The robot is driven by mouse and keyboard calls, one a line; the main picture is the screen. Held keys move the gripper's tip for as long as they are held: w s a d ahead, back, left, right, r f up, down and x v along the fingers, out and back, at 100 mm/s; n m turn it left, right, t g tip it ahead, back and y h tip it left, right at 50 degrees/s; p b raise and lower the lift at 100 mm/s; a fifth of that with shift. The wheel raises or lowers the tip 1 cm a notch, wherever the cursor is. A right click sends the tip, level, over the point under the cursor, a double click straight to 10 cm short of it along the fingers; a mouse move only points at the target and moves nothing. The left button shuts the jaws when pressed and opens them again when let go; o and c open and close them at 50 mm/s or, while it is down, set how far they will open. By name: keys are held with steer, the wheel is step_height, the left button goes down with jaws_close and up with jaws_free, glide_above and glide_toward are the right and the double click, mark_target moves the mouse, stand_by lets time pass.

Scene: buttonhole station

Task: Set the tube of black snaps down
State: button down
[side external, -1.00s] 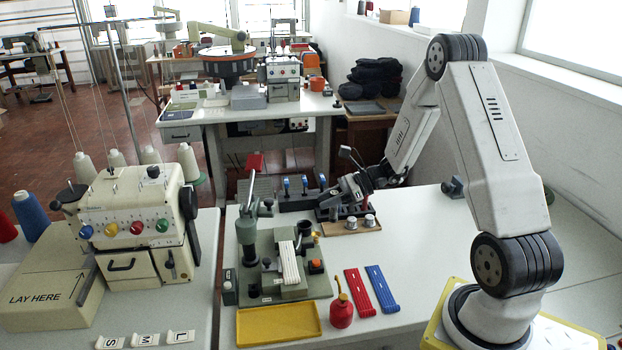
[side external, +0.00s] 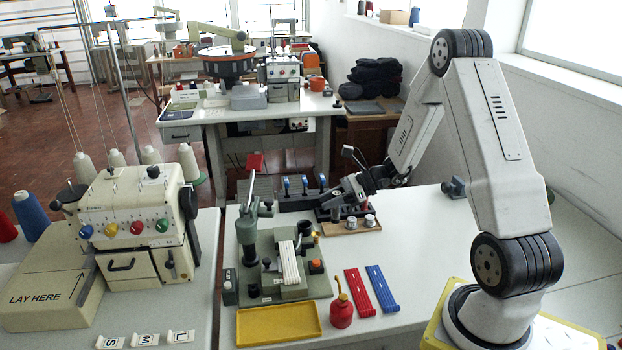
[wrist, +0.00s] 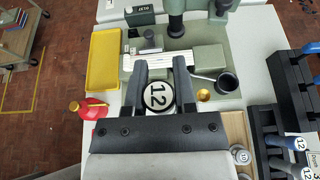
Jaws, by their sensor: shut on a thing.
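My gripper (wrist: 159,64) is shut in the wrist view on a round-topped tube (wrist: 158,97), whose white disc with a dark rim is marked 12. I take this to be the tube of black snaps; its contents do not show. In the side view my gripper (side external: 337,196) is low over the back of the bench, by the wooden tray (side external: 352,230). The held tube is hard to make out there, and I cannot tell whether its base touches anything. Part of the tray shows at the lower right in the wrist view (wrist: 236,128).
Two silver-topped tubes (side external: 369,221) stand on the tray. A rack with blue-handled tools (side external: 304,187) is behind. The green press (side external: 284,275), yellow tray (side external: 279,324), red oil can (side external: 341,313) and red and blue strips (side external: 382,290) are in front. The bench right of them is clear.

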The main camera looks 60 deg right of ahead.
steer(key=w+a+r+m+t+h, duration=0.1)
steer(key=w+a, duration=0.1)
steer(key=a, duration=0.6)
steer(key=w+a+r+m+t+h, duration=0.1)
steer(key=w+a+m+h, duration=0.1)
steer(key=a, duration=0.6)
steer(key=shift+a, duration=0.1)
